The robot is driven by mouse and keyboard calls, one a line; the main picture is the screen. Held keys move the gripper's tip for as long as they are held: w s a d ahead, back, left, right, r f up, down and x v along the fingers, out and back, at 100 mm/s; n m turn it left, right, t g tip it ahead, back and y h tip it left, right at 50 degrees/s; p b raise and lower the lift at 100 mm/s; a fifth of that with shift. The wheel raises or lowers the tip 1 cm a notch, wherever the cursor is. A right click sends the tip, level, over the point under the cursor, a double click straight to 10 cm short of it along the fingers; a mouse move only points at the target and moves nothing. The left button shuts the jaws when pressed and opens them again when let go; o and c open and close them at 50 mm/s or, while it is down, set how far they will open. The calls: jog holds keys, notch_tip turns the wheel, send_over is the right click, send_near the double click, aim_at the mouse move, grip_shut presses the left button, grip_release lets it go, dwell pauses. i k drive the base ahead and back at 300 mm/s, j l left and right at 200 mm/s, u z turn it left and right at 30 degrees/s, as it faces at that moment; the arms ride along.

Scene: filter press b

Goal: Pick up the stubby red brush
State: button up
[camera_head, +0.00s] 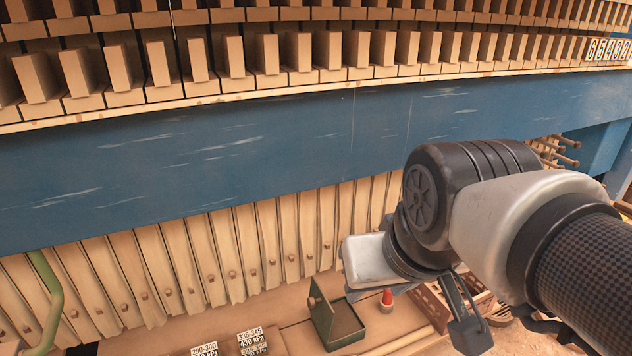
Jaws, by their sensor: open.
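A small, short red thing (387,297) with a paler lower end stands near the bottom centre, just right of an open green box. It looks like the stubby red brush, but it is too small to be sure of its bristles. My gripper (472,325) hangs below my wrist at the lower right, to the right of the red thing and apart from it in the picture. Its jaws are open, and I see nothing between them. My arm hides part of the area behind it.
The green box (347,327) has its lid raised. Printed kPa labels (252,341) lie to its left. A wooden crate (436,306) lies behind my gripper. A blue beam (250,150) crosses above a row of pale upright plates (215,250). A green pipe (50,300) stands at left.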

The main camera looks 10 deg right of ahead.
aim_at(386, 302)
jog(key=j+z, duration=0.1)
jog(key=z, duration=0.55)
jog(key=i+l+u, duration=0.15)
jog(key=i, duration=0.6)
